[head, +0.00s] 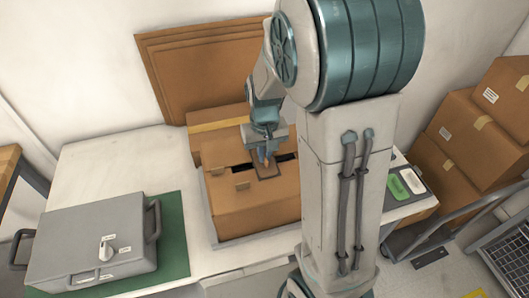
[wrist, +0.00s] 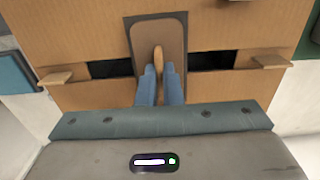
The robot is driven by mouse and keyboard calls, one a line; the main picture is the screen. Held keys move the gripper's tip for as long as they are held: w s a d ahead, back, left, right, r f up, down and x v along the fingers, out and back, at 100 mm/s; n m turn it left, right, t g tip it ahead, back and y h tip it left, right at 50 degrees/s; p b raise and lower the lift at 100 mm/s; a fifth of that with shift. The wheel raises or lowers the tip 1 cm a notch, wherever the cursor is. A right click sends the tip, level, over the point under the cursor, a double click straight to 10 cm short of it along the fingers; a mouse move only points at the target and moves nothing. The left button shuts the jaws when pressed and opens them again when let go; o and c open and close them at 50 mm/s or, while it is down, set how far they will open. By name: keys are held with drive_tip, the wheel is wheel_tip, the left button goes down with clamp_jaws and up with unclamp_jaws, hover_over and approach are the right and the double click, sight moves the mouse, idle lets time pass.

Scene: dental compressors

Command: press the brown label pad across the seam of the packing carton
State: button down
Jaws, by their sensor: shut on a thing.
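The packing carton (head: 240,212) stands on the white table, with a dark open seam across its top. In the wrist view the carton top (wrist: 90,30) fills the upper part, and the dark seam (wrist: 212,60) runs left to right. The brown label pad (head: 268,172) has a dark border and lies across the seam; it also shows in the wrist view (wrist: 172,32). My gripper (head: 266,158) is over the pad, its blue fingers (wrist: 160,85) shut on the pad's upright tan handle. Whether the pad touches the carton all over, I cannot tell.
A grey case (head: 85,245) with a white knob sits on a green mat (head: 173,235) at left. Flat cardboard (head: 200,65) leans on the wall behind. Green and white pads (head: 397,186) lie at right, near stacked cartons (head: 460,140). Small tabs (wrist: 270,62) flank the pad.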

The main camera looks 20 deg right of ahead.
drive_tip(key=c, duration=1.5)
unclamp_jaws()
drive_tip(key=shift+f, duration=0.15)
drive_tip(key=shift+r, duration=0.3)
wheel_tip(320, 180, up, 13)
drive_tip(key=s+t, duration=0.1)
drive_tip(key=s, duration=0.3)
drive_tip(key=s+f+t, duration=0.1)
drive_tip(key=s, duration=0.4)
drive_tip(key=s+t+b, duration=0.1)
drive_tip(key=s, duration=0.4)
drive_tip(key=shift+s+f, duration=0.2)
drive_tip(key=shift+f, duration=0.2)
